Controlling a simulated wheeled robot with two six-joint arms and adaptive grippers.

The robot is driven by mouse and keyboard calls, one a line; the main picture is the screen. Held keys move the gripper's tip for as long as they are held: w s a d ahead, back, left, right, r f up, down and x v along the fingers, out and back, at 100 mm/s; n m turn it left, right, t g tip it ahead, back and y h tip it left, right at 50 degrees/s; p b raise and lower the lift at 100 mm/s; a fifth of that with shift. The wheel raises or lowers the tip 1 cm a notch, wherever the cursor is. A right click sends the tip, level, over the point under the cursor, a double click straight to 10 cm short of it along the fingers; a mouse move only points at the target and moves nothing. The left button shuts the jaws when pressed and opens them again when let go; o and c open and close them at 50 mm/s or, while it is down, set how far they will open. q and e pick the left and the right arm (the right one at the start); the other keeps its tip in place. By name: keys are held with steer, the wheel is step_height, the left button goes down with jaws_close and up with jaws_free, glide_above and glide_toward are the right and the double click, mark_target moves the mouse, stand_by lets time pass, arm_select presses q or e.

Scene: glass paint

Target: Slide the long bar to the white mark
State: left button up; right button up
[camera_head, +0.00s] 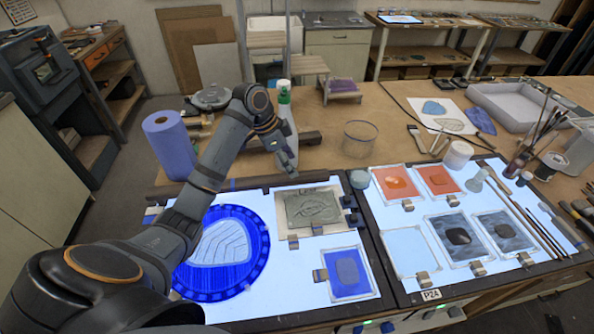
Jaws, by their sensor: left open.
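A long dark bar (255,186) lies along the back edge of the left light panel (300,262). My left arm crosses in front of part of it. I cannot make out a white mark for certain; a small pale patch (152,211) shows near the panel's back left corner. My left gripper (291,164) is open and points down, just behind the bar as seen here. Whether it touches anything is too small to tell. My right gripper is not in view.
A round blue glass piece (238,252) and framed panels, one grey-green (312,209), lie on the lit surface. A blue paper roll (169,146), a green-topped white bottle (284,105) and a clear jar (359,139) stand behind. Brushes and framed samples fill the right panel.

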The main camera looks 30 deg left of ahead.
mark_target(300, 176)
arm_select(q)
steer(key=x, duration=0.4)
steer(key=shift+w+d+f+p, duration=0.15)
steer(key=shift+d+p, duration=0.1)
steer(key=shift+p, duration=0.15)
steer(key=shift+f, duration=0.55)
steer(key=shift+c, duration=0.5)
jaws_close()
